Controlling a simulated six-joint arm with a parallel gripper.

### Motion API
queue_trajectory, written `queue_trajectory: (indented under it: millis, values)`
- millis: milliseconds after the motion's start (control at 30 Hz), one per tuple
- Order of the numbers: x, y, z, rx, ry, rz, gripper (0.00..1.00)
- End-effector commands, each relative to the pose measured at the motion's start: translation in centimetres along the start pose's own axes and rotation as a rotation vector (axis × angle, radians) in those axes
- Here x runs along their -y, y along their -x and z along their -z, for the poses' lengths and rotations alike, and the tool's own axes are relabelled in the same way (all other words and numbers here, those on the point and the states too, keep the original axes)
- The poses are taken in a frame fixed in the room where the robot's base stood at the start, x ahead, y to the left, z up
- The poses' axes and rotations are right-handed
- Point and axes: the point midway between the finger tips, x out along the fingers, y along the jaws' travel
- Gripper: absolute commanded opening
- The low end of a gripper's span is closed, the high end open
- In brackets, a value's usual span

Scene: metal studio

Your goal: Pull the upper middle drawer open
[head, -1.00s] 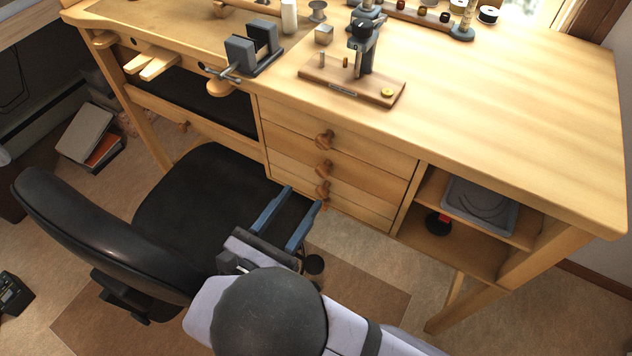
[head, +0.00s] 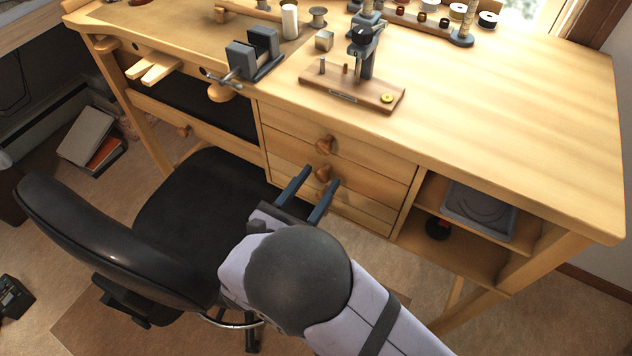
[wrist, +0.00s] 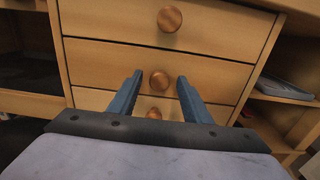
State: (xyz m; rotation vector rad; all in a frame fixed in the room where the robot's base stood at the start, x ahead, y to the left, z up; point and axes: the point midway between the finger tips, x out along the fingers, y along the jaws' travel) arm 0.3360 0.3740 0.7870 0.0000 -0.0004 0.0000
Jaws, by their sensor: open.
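The upper middle drawer (head: 368,182) is the second from the top in the bench's drawer stack and looks shut. Its round wooden knob (head: 323,173) shows just past my fingertips; it also shows in the wrist view (wrist: 159,81). My gripper (head: 319,176) is open and empty, with its blue fingers pointing at the drawer front. In the wrist view, the knob appears between the two fingertips (wrist: 158,78), with a gap on each side. I cannot tell whether the fingertips reach past the knob's face.
The top drawer's knob (wrist: 169,18) is above the fingers, and a lower knob (wrist: 154,113) shows just below. A black office chair (head: 190,205) stands close on the left. Open shelves (head: 455,240) with a grey tray (head: 480,210) are to the right.

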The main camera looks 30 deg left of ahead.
Motion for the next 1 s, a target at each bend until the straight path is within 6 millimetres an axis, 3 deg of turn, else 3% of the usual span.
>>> queue_trajectory:
  millis: [167, 300, 367, 567, 833, 1000]
  values:
    - [0.0, 0.0, 0.0, 0.0, 0.0, 0.0, 0.44]
    - [0.0, 0.0, 0.0, 0.0, 0.0, 0.0, 0.11]
    - [0.0, 0.0, 0.0, 0.0, 0.0, 0.0, 0.0]
    - [-0.1, 0.8, 0.0, -0.001, 0.0, -0.002, 0.0]
    - [-0.2, 6.3, -0.1, -0.002, 0.0, -0.007, 0.0]
    - [-0.1, 8.4, 0.0, -0.001, 0.0, -0.003, 0.0]
